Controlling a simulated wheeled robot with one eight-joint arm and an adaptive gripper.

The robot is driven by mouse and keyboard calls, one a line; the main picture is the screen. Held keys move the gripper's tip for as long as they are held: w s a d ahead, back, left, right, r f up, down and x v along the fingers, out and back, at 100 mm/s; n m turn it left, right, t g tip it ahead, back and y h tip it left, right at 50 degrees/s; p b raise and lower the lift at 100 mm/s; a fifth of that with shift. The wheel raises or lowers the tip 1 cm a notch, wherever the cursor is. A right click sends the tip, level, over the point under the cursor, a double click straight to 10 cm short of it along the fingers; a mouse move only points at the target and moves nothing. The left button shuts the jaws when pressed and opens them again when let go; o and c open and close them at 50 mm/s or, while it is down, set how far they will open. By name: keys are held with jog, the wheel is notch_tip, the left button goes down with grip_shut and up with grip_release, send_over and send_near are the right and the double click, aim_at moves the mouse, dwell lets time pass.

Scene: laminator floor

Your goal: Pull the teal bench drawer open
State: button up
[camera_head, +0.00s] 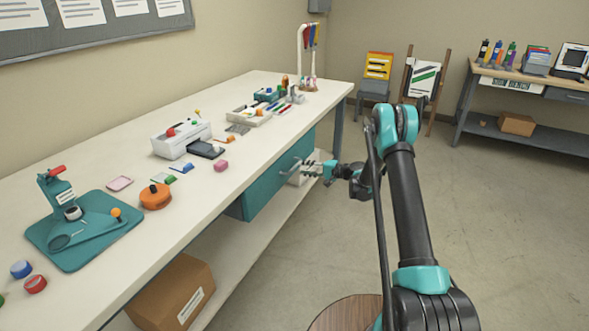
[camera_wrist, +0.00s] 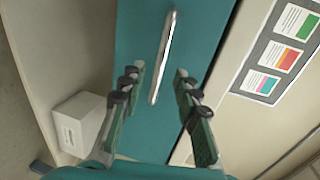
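The teal bench drawer (camera_head: 262,196) sits under the white bench top, and its front looks flush with the bench. Its silver bar handle (camera_wrist: 164,55) runs nearly upright in the wrist view, across the teal drawer front (camera_wrist: 205,30). My gripper (camera_head: 312,170) is at the drawer front, near the handle in the head view. In the wrist view my gripper (camera_wrist: 160,70) is open, one finger on each side of the handle, with visible gaps. I cannot tell how deep the fingertips reach around the bar.
A cardboard box (camera_head: 175,290) stands on the lower shelf. A round wooden stool top (camera_head: 345,313) is near my base. The floor (camera_head: 500,220) to the right is clear.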

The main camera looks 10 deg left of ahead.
aim_at(294, 167)
jog(key=x, duration=0.5)
jog(key=shift+w+a, duration=0.1)
jog(key=shift+a, duration=0.2)
grip_shut()
